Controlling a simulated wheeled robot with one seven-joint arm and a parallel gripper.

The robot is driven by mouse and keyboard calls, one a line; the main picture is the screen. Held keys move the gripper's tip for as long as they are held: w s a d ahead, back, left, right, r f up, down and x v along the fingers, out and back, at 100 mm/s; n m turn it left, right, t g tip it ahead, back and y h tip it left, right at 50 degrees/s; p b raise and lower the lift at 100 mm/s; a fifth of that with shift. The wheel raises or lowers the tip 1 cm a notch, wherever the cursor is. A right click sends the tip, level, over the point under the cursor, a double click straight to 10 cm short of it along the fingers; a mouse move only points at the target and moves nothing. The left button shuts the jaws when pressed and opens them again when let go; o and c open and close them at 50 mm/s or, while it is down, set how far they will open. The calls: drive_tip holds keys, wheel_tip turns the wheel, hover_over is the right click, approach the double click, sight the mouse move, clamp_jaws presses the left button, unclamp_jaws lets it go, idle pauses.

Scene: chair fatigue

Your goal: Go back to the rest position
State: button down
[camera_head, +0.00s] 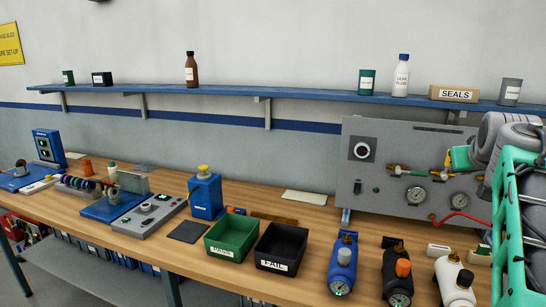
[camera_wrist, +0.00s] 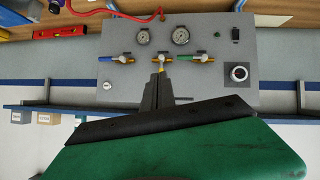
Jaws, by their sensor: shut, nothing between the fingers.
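My gripper (camera_wrist: 159,80) points at the grey test panel (camera_wrist: 195,80) in the wrist view, which shows the scene upside down. Its dark fingers are together with nothing between them. Their tips overlap the lower edge of the middle brass valve (camera_wrist: 160,62) in the picture; I cannot tell whether they touch it. In the head view my arm fills the right edge and covers the right end of the panel (camera_head: 365,190). The green end of my arm is near the panel's valves there.
A shelf (camera_head: 225,91) with bottles and a SEALS box (camera_head: 454,94) runs above the bench (camera_head: 310,215). A green PASS bin (camera_head: 231,236), a black FAIL bin (camera_head: 282,244) and several small cylinders, one blue (camera_head: 342,262), stand along the front.

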drive_tip(key=s+a+f+m+g+y, duration=0.1)
drive_tip(key=s+a+f+g, duration=0.2)
drive_tip(key=f, duration=0.6)
drive_tip(key=s+a+f+m+g+y, duration=0.1)
drive_tip(key=s+a+f, duration=0.2)
drive_tip(key=s+f, duration=0.45)
drive_tip(key=s+a+f+m+g+y, duration=0.1)
drive_tip(key=s+a+f+g+y, duration=0.15)
drive_tip(key=f, duration=0.85)
drive_tip(key=s+a+f+n+g, duration=0.15)
drive_tip(key=s+a+f, duration=0.3)
drive_tip(key=a, duration=0.45)
drive_tip(key=s+a+f+n, duration=0.2)
drive_tip(key=s+a+f, duration=0.2)
drive_tip(key=s+a, duration=0.3)
drive_tip(key=w+a+r+n+t+y, duration=0.1)
drive_tip(key=w+a+r+n, duration=0.1)
drive_tip(key=a, duration=0.6)
drive_tip(key=shift+r, duration=0.55)
